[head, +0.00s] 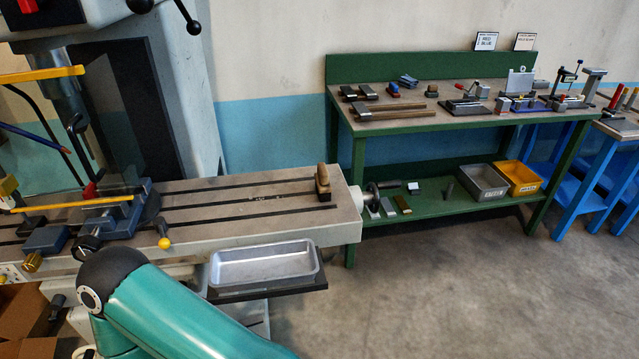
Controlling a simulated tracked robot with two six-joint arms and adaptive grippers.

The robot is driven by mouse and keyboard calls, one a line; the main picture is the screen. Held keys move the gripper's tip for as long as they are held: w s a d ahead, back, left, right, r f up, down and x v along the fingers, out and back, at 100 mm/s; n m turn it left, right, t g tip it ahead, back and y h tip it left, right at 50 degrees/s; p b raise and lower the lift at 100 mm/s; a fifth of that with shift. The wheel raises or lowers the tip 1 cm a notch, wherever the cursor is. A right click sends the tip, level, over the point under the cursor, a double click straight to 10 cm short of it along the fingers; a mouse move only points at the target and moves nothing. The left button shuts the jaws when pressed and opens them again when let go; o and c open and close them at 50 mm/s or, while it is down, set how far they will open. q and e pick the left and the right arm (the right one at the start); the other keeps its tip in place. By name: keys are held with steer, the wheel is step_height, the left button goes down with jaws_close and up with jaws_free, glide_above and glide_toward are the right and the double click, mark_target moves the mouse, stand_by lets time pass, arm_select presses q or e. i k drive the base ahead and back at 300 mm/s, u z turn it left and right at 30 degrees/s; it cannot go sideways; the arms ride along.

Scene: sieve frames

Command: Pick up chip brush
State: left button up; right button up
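The chip brush (322,182) appears to be the small wooden-handled block with a dark underside. It stands upright near the right end of the slotted machine table (240,188). Nothing touches it from above or the sides. A teal arm of mine crosses the bottom left, well in front of and left of the brush. Neither of my grippers can be made out in the head view.
A vise (130,212) with a yellow-knobbed handle sits left on the machine table. A metal tray (265,265) hangs at its front. A green workbench (420,123) with tools and lower bins stands behind right. The floor at right is clear.

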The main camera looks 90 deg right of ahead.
mark_target(323, 188)
steer(key=z, duration=2.1)
steer(key=k, duration=0.3)
steer(key=u, duration=5.8)
steer(key=k, duration=0.6)
steer(key=z, duration=5.7)
